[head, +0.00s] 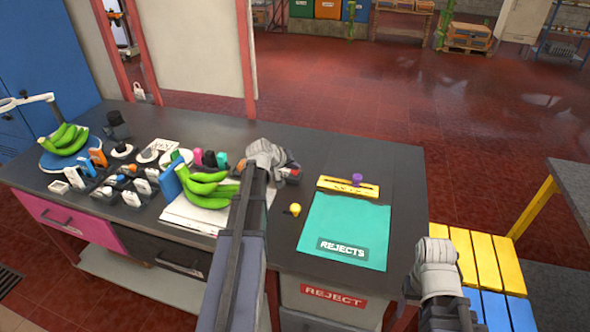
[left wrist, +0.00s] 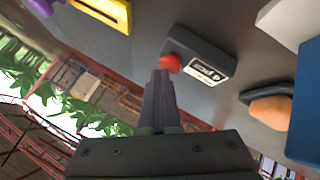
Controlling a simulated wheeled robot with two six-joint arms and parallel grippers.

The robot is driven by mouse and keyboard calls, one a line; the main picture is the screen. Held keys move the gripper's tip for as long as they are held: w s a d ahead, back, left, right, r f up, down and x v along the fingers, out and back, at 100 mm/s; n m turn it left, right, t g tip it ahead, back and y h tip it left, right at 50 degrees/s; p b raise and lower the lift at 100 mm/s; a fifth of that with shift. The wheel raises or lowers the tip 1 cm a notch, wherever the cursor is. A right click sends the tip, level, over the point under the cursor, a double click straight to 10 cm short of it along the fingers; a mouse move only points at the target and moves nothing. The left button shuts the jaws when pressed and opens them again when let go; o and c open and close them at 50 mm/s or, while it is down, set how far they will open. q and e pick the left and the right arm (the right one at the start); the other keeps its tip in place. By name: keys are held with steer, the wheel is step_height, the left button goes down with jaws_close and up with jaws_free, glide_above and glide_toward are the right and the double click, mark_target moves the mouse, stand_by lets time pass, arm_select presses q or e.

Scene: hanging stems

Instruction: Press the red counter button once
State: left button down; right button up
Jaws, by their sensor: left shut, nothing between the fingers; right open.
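The red counter button (left wrist: 171,63) sits on the end of a dark box with a white label (left wrist: 208,69) in the left wrist view. My left gripper (left wrist: 160,73) is shut and empty, its fingertips close to the button and overlapping its lower edge in the picture. I cannot tell whether they touch it. In the head view, my left gripper (head: 280,160) is over the dark counter, and a bit of the red button (head: 295,171) shows just right of it. My right gripper (head: 437,255) is open, off the counter's right side.
A yellow slider with a purple knob (head: 357,179), a teal REJECTS mat (head: 345,225) and a yellow knob (head: 295,210) lie to the right. Green bananas (head: 208,190) are on the left. In the left wrist view, an orange knob (left wrist: 270,108) is nearby.

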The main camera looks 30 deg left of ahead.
mark_target(294, 172)
arm_select(q)
steer(key=shift+r+p, duration=0.9)
step_height(294, 172, up, 5)
steer(key=p, duration=0.5)
steer(key=shift+r, duration=0.1)
stand_by(0.4)
